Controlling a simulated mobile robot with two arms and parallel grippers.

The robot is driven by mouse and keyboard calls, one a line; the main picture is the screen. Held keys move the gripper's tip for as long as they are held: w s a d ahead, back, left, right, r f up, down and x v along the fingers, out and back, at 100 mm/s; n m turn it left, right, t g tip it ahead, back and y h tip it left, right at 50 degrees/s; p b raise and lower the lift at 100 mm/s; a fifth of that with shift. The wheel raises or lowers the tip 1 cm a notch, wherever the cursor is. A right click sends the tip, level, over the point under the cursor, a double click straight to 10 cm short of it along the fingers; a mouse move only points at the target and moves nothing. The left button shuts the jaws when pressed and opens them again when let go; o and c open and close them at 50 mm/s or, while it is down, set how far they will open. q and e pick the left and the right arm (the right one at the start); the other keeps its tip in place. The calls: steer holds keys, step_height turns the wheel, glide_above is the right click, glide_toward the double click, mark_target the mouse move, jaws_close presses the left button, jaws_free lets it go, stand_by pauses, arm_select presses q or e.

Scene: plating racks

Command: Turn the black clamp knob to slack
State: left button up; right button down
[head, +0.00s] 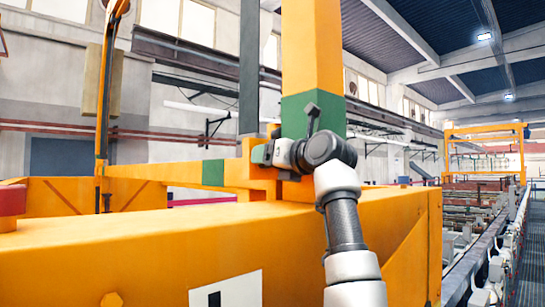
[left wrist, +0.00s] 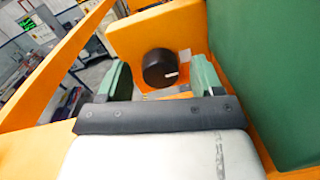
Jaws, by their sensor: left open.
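The black clamp knob (left wrist: 159,68) sits on an orange plate (left wrist: 130,35) in the left wrist view. A short white mark on its face points right and slightly down. My left gripper (left wrist: 162,78) is open, with one green finger on each side of the knob's line. The knob appears ahead of the fingertips, and I cannot tell how large the gap is. In the head view my left gripper (head: 262,153) is by the orange bracket at the foot of the post, and the knob is hidden there. My right gripper is not in view.
An orange post (head: 312,50) with a green band (head: 322,112) rises right behind the gripper. A wide orange beam (head: 150,245) lies below it. A dark grey upright (head: 249,70) stands just left of the post. A green block also fills the left wrist view's right side (left wrist: 265,70).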

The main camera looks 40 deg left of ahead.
arm_select(q)
steer(key=shift+a, duration=0.15)
steer(key=c, duration=0.9)
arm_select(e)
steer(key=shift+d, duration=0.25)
